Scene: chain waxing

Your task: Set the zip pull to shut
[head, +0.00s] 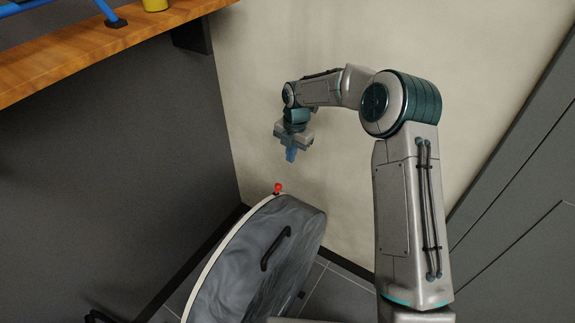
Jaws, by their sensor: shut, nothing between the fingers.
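The zip pull (278,188) is a small red piece at the top of the pale curved zip band on a grey bag (240,268). The bag stands on the floor and has a dark handle (276,248) on its side. My gripper (291,155) points downward, shut and empty, with blue fingertips. In the picture it is above and slightly right of the zip pull, apart from it. The lower part of the bag is cut off by the frame.
A wooden worktop (110,50) at upper left carries a yellow object (155,4) and a blue frame (65,12). A dark panel is below it. A beige wall (270,60) is behind my arm, and grey cabinet fronts (530,220) are at right.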

